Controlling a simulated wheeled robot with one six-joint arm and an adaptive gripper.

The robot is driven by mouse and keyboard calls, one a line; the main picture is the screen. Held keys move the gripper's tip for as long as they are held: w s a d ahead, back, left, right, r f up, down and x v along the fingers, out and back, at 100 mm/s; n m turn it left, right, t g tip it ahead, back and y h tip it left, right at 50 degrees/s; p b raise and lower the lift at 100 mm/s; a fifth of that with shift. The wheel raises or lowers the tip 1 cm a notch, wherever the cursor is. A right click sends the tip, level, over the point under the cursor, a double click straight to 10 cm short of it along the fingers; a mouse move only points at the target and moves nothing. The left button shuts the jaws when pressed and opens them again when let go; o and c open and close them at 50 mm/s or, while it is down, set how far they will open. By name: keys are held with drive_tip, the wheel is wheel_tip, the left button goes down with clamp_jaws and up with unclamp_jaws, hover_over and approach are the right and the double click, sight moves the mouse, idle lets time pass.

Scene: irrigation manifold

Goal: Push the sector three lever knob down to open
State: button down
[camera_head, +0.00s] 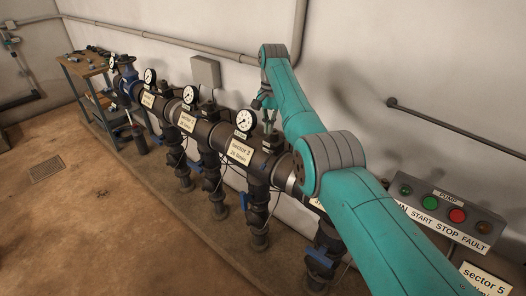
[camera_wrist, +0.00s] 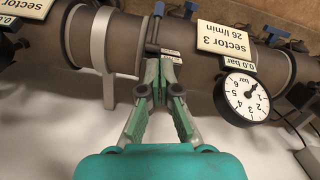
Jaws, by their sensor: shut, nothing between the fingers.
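The sector 3 sign (camera_head: 240,152) is on the dark main pipe, and it shows inverted in the wrist view (camera_wrist: 225,37). A blue lever (camera_head: 243,200) is on the drop pipe below and beside that sign; I cannot tell whether its knob is up or down. Contact with that part is unclear. In the head view my gripper (camera_head: 269,126) is small, above the pipe, right of the sector 3 gauge.
The sector 3 gauge (camera_head: 245,120) stands on the pipe near my gripper, and it also shows in the wrist view (camera_wrist: 246,97). Another blue lever (camera_head: 322,257) is lower right. A pump button panel (camera_head: 443,212) is at right. The floor (camera_head: 100,220) at left is largely clear.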

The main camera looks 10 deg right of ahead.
drive_tip(key=shift+w+d+r, duration=0.15)
drive_tip(key=shift+r, duration=2.15)
